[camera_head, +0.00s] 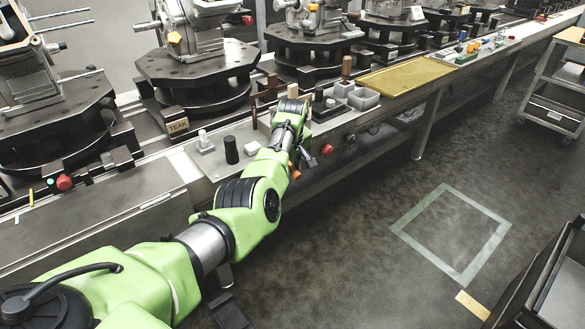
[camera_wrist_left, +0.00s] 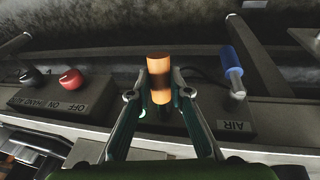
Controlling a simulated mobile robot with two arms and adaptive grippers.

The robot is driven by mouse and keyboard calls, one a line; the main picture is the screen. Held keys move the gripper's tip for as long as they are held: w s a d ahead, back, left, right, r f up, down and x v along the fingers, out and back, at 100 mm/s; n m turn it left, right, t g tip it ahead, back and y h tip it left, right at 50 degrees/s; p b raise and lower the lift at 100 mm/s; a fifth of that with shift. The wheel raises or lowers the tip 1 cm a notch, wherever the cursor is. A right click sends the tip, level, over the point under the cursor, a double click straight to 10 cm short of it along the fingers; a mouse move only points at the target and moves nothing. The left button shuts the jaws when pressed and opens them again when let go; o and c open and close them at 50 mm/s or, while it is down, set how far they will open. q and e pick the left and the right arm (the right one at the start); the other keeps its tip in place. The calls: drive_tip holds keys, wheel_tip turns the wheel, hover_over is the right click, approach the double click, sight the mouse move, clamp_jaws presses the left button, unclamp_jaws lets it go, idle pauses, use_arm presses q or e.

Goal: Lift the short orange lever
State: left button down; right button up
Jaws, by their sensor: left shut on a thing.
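The short orange lever (camera_wrist_left: 159,68) stands up in the middle of the left wrist view. My left gripper (camera_wrist_left: 161,100) is shut on it, with one finger on each side of the orange grip. The lever's lower end is partly hidden between the fingers. In the head view my green left arm reaches to the front of the machine line, and a small orange part (camera_head: 293,171) shows beside the wrist. My right gripper is in neither view.
A blue lever (camera_wrist_left: 232,66) stands right of the orange one, by an AIR label (camera_wrist_left: 234,126).

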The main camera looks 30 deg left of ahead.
use_arm(q)
drive_tip(key=c, duration=1.8)
unclamp_jaws()
drive_tip(key=shift+c, duration=0.2)
drive_tip(key=shift+r, duration=0.1)
drive_tip(key=v, duration=1.2)
drive_tip(key=shift+a, duration=0.15)
